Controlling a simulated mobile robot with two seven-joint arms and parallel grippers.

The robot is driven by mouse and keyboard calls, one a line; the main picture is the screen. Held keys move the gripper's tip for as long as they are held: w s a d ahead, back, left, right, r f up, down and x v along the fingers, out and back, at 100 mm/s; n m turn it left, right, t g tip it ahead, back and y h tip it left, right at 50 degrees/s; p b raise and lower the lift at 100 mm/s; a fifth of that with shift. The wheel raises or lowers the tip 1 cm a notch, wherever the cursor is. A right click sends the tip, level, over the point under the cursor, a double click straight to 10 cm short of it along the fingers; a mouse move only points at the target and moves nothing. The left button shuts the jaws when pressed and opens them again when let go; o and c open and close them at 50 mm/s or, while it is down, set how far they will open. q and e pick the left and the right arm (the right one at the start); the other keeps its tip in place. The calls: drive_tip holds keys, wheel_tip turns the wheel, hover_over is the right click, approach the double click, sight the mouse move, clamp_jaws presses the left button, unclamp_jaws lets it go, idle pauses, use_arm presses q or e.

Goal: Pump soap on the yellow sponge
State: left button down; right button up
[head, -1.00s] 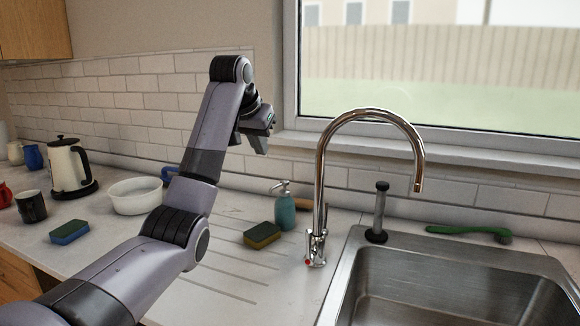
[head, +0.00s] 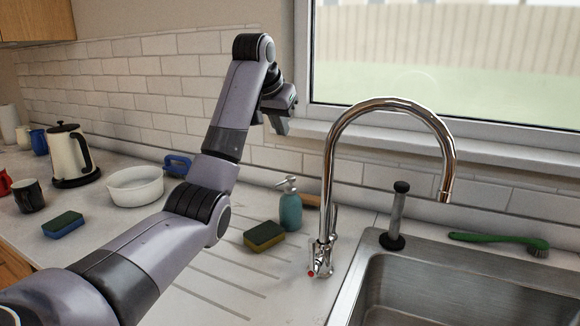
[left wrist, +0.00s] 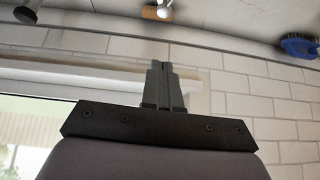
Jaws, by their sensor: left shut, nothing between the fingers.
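The yellow sponge (head: 264,236) has a dark green top and lies flat on the white drainboard, left of the tap. The soap dispenser (head: 290,212) is a teal bottle with a grey pump head, standing upright just behind and right of the sponge. My left gripper (head: 279,127) is shut and empty, pointing down in the air well above the dispenser, in front of the tiled wall by the window sill. Its closed fingers also show in the left wrist view (left wrist: 164,86), touching nothing. My right gripper is in neither view.
A tall chrome tap (head: 322,250) stands right of the dispenser, beside the steel sink (head: 352,290). A blue sponge (head: 62,225), white bowl (head: 136,187) and kettle (head: 70,160) are left.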

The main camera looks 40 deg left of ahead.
use_arm(q)
drive_tip(key=p, duration=0.2)
hover_over(289, 179)
drive_tip(key=f, duration=0.8)
drive_tip(key=shift+w, duration=0.3)
wheel_tip(289, 179, down, 2)
drive_tip(key=shift+f, duration=0.2)
drive_tip(key=shift+s+f, duration=0.25)
drive_tip(key=shift+f, duration=0.65)
